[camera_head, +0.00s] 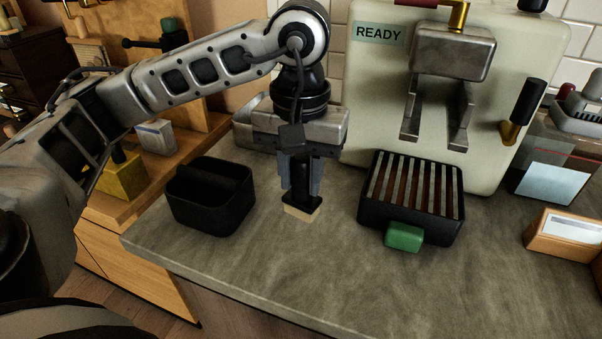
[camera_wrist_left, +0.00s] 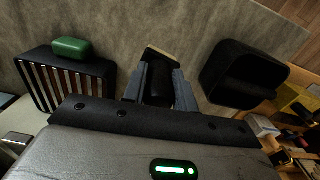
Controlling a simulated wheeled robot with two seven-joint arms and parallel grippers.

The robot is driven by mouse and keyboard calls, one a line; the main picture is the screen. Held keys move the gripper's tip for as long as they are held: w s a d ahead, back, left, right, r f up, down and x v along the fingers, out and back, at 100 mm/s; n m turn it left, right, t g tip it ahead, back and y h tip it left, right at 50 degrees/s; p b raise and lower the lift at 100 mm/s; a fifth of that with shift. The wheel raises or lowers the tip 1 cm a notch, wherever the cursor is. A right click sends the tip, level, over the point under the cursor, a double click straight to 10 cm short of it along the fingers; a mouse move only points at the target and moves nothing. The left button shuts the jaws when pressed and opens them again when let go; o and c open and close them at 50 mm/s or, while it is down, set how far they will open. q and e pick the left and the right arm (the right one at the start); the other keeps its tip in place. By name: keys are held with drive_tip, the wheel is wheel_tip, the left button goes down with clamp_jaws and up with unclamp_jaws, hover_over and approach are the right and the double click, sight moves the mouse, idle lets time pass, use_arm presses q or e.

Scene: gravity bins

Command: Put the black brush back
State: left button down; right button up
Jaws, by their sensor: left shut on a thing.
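The black brush (camera_head: 301,203), with a pale bristle end pointing down, is held upright between the fingers of my left gripper (camera_head: 300,180). It also shows in the left wrist view (camera_wrist_left: 158,88), between the grey fingertips (camera_wrist_left: 157,82). The bristle end is just above or on the counter; I cannot tell which. A black open container (camera_head: 212,214) with a bar across its top stands to the left of the gripper, apart from it. The container also shows at the right of the left wrist view (camera_wrist_left: 232,92). My right gripper is not in view.
A slatted black drip tray (camera_head: 458,232) with a green block (camera_head: 404,237) at its front stands to the right. The cream machine (camera_head: 375,125) marked READY is behind. A wooden box (camera_head: 560,236) is at far right. The grey counter (camera_head: 300,265) is clear in front.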

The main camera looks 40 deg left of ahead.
sight(301, 199)
use_arm(q)
wheel_tip(301, 199, down, 4)
drive_tip(key=b, duration=0.3)
drive_tip(key=shift+f, duration=0.1)
drive_tip(key=shift+f+b, duration=0.4)
drive_tip(key=shift+b, duration=0.25)
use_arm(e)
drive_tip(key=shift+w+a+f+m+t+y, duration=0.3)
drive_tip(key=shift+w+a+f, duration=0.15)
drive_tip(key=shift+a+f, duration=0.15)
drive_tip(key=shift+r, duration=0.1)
use_arm(q)
drive_tip(key=shift+f+b, duration=0.6)
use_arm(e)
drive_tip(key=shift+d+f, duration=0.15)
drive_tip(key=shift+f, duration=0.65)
use_arm(q)
drive_tip(key=c, duration=1)
unclamp_jaws()
drive_tip(key=shift+c, duration=0.2)
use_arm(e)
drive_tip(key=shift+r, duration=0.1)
